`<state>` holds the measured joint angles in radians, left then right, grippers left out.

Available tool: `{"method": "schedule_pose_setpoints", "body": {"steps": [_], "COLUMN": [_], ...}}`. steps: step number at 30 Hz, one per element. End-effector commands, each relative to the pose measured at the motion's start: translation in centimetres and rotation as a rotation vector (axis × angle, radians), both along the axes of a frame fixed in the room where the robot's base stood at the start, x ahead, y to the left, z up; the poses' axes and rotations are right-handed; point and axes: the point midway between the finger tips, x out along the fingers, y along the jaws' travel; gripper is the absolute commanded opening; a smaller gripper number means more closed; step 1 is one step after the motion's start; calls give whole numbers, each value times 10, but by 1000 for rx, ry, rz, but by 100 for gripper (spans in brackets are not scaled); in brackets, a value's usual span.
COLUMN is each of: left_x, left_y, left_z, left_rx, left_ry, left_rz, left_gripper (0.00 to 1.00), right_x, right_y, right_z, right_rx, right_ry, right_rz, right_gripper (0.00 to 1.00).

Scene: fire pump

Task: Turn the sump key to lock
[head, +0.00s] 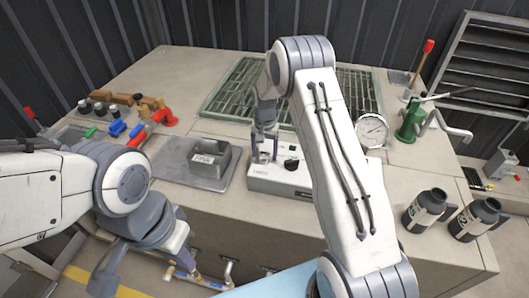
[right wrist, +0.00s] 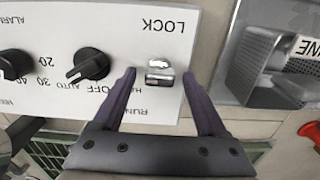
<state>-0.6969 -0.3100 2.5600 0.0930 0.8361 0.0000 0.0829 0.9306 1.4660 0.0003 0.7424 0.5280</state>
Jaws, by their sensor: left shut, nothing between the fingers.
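The small silver key (right wrist: 159,74) stands in the white control panel between the LOCK and RUN labels in the right wrist view. I cannot tell which label it points to. My right gripper (right wrist: 159,84) is open, with one finger on each side of the key and gaps between. In the head view, the right gripper (head: 264,156) points down at the left end of the panel (head: 257,182). My left gripper (head: 168,274) is low at the left, in front of the bench, shut and empty.
A black selector knob (right wrist: 89,65) sits beside the key. A grey pedal (head: 208,160) stands left of the panel. A gauge (head: 371,130), a green hand pump (head: 411,120) and dark bottles (head: 427,210) are at the right. Red, blue and green fittings (head: 118,128) lie at the left.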

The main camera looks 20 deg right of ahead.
Motion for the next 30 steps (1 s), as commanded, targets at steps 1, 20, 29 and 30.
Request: {"method": "schedule_pose_setpoints", "body": {"steps": [1, 20, 29, 30], "left_x": [0, 0, 0, 0], "left_y": [0, 0, 0, 0], "left_z": [0, -20, -23, -23], "left_rx": [0, 0, 0, 0], "left_ry": [0, 0, 0, 0], "left_rz": [0, -1, 0, 0], "left_gripper": [0, 0, 0, 0], "right_x": [0, 1, 0, 0], "right_y": [0, 0, 0, 0], "right_z": [0, 77, 104, 105], "right_rx": [0, -1, 1, 0], "right_ry": [1, -4, 1, 1], "right_rz": [1, 1, 1, 1], "right_gripper": [75, 75, 75, 75]}}
